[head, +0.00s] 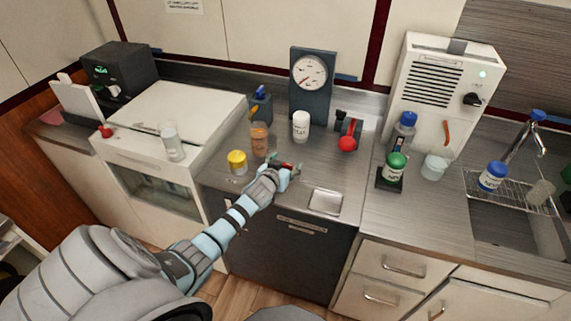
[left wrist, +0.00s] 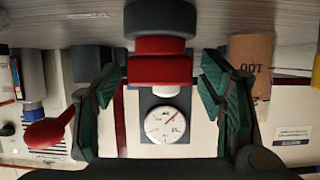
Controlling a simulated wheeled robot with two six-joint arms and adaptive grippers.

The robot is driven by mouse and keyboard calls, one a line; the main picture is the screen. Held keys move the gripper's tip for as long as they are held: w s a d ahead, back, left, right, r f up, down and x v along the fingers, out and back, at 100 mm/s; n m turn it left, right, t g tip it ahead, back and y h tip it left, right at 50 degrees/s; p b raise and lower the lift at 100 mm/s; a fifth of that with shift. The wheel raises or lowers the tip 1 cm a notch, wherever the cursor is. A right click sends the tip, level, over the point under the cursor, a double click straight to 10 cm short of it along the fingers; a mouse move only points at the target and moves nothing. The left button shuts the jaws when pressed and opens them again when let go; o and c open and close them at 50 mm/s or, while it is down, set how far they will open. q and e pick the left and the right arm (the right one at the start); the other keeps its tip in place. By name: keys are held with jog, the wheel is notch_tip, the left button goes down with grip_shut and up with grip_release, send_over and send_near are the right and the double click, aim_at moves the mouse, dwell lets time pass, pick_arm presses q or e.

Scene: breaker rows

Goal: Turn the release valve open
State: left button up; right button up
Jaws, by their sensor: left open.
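A red block-shaped handle with a red collar on a dark round base (left wrist: 160,70) stands between my left fingers in the left wrist view; it looks like the release valve. In the head view only a bit of its red (head: 287,167) shows at the gripper. My left gripper (head: 284,171) is open, with one finger on each side of the red handle; its fingers also show in the left wrist view (left wrist: 160,100). Gaps show between fingers and handle. The left wrist view is upside down. The pressure gauge (head: 309,74) stands behind. My right gripper is not in view.
A red ball lever (head: 347,143) stands right of the gripper, a white bottle (head: 300,127) behind it. A shallow metal tray (head: 325,202) lies at the front right. Bare counter lies between.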

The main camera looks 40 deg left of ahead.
pick_arm(q)
jog(key=v, duration=1.2)
